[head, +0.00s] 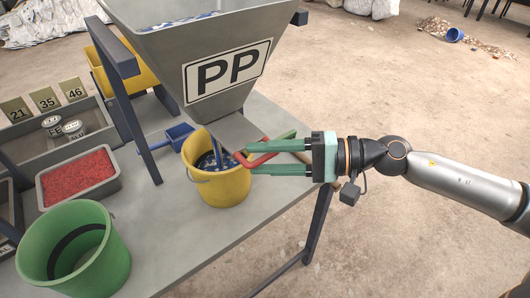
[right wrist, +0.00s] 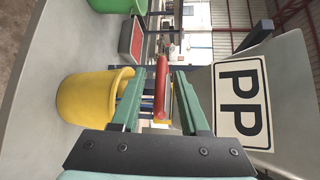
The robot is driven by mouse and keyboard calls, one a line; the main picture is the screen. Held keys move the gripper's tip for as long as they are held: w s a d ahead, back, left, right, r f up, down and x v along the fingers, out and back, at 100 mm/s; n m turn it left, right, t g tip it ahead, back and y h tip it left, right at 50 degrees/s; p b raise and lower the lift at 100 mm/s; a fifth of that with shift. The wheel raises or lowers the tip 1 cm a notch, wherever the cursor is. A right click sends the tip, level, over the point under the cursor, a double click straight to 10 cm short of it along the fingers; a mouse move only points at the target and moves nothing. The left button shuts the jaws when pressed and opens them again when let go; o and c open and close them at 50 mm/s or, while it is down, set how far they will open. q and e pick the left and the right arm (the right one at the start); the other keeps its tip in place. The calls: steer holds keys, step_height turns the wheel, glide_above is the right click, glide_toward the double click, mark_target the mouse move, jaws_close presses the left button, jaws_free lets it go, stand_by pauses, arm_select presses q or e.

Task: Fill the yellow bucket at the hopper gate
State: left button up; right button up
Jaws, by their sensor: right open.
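The grey hopper (head: 228,58) marked PP stands over the table with blue and white flakes at its top. The yellow bucket (head: 222,188) stands upright under its outlet. Blue and white flakes (head: 207,161) show inside the bucket, with a blue streak below the outlet; its fill level is partly hidden. The red gate handle (head: 262,158) sticks out beside the outlet. My right gripper (head: 250,160) is open, with its green fingers on either side of the handle. The right wrist view shows the red handle (right wrist: 161,88) between the fingers, apart from both. My left gripper is not in view.
A green bucket (head: 118,264) stands at the front left of the table. A tray of red granules (head: 78,178) and a blue scoop (head: 179,135) are left of the yellow bucket. Dark hopper legs (head: 138,125) stand close by.

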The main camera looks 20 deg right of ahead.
jaws_close()
stand_by(0.3)
steer(key=shift+s, duration=0.1)
stand_by(1.0)
